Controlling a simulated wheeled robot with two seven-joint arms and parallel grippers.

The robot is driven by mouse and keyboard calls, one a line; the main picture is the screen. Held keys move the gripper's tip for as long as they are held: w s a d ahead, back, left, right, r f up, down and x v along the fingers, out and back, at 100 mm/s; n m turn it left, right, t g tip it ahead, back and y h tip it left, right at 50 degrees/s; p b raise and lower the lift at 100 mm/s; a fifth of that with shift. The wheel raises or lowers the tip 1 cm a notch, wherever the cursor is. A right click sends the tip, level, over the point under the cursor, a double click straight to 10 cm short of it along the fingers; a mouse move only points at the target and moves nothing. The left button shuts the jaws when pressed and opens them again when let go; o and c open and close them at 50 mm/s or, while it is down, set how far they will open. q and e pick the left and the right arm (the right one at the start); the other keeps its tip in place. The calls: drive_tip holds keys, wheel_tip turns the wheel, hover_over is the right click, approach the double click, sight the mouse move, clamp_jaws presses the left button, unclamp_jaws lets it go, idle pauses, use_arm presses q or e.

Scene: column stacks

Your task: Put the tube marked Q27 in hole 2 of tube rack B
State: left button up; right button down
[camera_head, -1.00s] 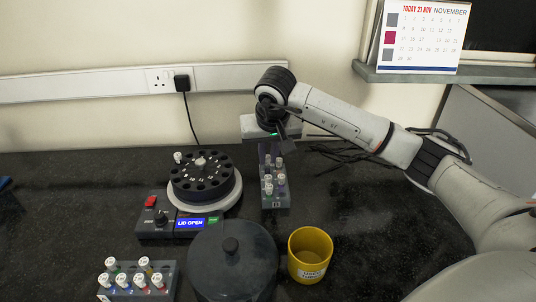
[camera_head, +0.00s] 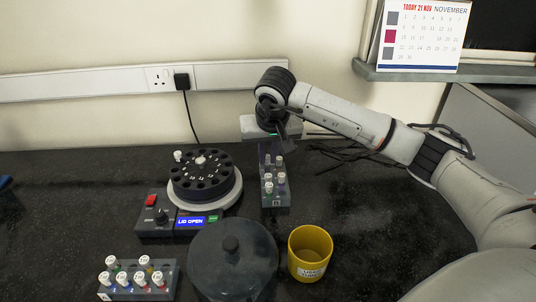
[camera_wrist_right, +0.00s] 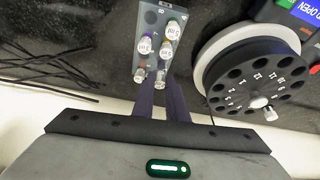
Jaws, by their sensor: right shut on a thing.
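A grey tube rack (camera_head: 276,201) stands at the middle of the bench and holds several tubes with pale caps. It also shows in the wrist view (camera_wrist_right: 152,17). Its front mark is too small to read. My right gripper (camera_head: 270,150) points down at the back end of this rack. In the wrist view its dark fingers (camera_wrist_right: 163,90) are shut on a tube (camera_wrist_right: 160,80) among the rack's other tubes. I cannot read its mark or tell how deep it sits. A second rack (camera_head: 172,284) with several capped tubes is at the front left. My left gripper is not in view.
A centrifuge (camera_head: 204,190) with its rotor open and a "LID OPEN" display stands left of the middle rack. A round dark lid (camera_head: 233,268) and a yellow cup (camera_head: 310,242) stand in front. Dark cables lie behind the rack. The right bench is clear.

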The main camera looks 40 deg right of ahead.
drive_tip(key=shift+f+b, duration=0.3)
drive_tip(key=shift+f, duration=0.2)
idle(0.8)
drive_tip(key=shift+f, duration=0.1)
drive_tip(key=shift+f+b, duration=0.6)
drive_tip(key=shift+f, duration=0.15)
drive_tip(key=shift+f, duration=0.15)
drive_tip(key=c, duration=1.4)
unclamp_jaws()
drive_tip(key=shift+o, duration=0.2)
wheel_tip(320, 180, up, 6)
drive_tip(key=p, duration=0.4)
